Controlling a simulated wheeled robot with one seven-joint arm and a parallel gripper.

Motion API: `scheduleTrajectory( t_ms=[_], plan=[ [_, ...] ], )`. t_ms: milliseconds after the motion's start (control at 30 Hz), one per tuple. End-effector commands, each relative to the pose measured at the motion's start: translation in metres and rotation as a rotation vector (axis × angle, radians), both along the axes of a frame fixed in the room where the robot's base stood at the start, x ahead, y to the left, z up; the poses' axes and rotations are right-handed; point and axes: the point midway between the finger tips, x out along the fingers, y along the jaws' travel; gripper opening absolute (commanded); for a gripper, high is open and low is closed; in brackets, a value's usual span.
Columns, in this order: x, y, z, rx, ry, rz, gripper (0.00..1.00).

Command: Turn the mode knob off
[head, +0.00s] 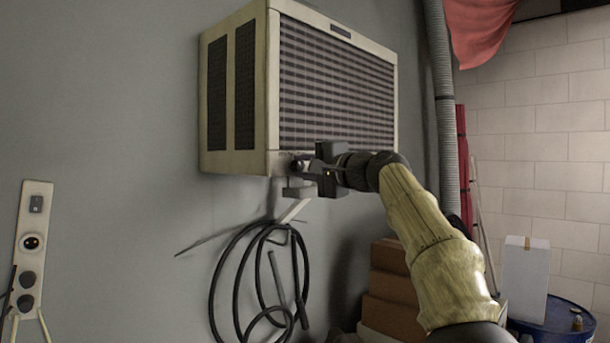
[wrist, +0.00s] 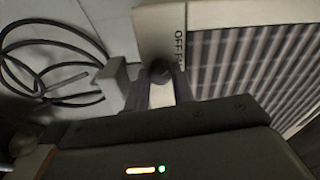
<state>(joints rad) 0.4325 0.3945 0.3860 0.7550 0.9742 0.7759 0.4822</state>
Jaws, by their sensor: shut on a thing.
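The mode knob (wrist: 161,71) is a small dark round knob at the lower corner of a beige wall air-conditioning unit (head: 272,90). In the wrist view, black lettering starting with "OFF" (wrist: 179,47) is printed on the unit's frame beside the knob. My gripper (head: 298,176) reaches in from the right at the unit's lower front corner. Its fingers (wrist: 160,92) are shut on the knob, one on each side. In the head view the knob is mostly hidden by the gripper. I cannot read which setting the knob points to.
A coiled black cable (head: 215,270) hangs on the wall below the unit. A socket strip (head: 33,225) is at the left. Stacked brown boxes (head: 390,290), a grey duct (head: 445,110) and a blue drum (head: 560,325) with a white box (head: 525,280) stand right.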

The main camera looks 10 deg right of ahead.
Motion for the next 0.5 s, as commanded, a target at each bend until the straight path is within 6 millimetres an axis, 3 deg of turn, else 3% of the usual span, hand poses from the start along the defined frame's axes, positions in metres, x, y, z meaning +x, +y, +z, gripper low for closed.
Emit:
scheduleTrajectory(
  t_ms=[500],
  plan=[
    [0.0009,0.0004,-0.0028,-0.144,-0.091,0.004,0.02]
  ],
)
